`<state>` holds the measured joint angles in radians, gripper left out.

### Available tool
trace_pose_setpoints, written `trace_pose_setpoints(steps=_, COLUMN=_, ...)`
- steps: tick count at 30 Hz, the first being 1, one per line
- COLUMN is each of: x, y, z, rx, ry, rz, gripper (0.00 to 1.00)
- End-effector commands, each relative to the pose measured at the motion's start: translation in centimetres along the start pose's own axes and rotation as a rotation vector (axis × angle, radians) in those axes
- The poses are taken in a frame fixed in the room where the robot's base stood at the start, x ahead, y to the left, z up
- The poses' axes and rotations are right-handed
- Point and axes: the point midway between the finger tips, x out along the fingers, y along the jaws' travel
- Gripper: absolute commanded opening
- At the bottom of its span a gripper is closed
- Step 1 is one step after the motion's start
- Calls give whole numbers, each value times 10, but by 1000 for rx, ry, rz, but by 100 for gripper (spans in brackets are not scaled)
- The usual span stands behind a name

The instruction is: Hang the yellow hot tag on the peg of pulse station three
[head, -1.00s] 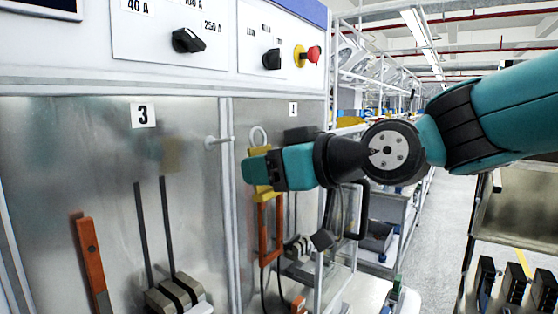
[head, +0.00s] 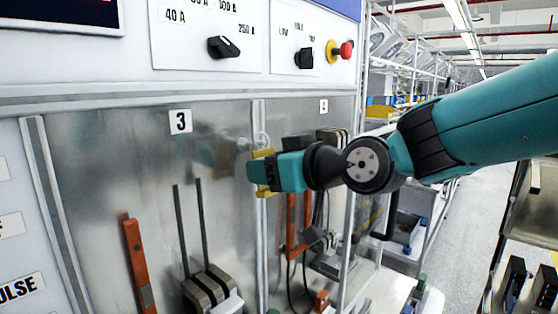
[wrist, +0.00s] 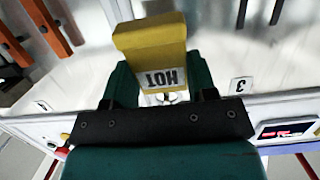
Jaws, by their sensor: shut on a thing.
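The yellow hot tag (head: 264,174) is held upright in my gripper (head: 262,172), with its pale ring (head: 262,140) above it. In the head view the tag overlaps the divider between bays 3 and 4, right of the "3" sign (head: 180,122). In the wrist view the yellow tag (wrist: 150,42) sits between the green fingers of my gripper (wrist: 160,82), its HOT label upside down. The peg of station three is not visible now, perhaps hidden behind the tag or gripper. I cannot tell whether the ring touches it.
Bay 3 holds an orange bar (head: 138,262), two dark rods (head: 190,225) and a grey block (head: 212,290). Bay 4 has an orange frame (head: 291,228) and cables. A knob panel (head: 222,47) is above. The metal divider (head: 258,240) stands between the bays.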

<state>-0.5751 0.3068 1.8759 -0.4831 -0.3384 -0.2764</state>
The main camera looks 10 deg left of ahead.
Motion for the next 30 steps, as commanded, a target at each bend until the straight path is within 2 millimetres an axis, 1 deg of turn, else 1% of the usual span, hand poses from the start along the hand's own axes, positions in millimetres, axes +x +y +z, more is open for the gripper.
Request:
trace_pose_setpoints(steps=5, x=11, y=0, z=-4, rx=1, ry=0, rz=-1, gripper=29)
trace_pose_setpoints(steps=7, x=16, y=0, z=1, rx=0, ry=1, rz=-1, gripper=29)
trace_pose_setpoints(steps=12, x=24, y=0, z=4, rx=-1, ry=0, rz=0, gripper=29)
trace_pose_setpoints(steps=30, x=26, y=0, z=4, rx=0, ry=1, rz=0, gripper=29)
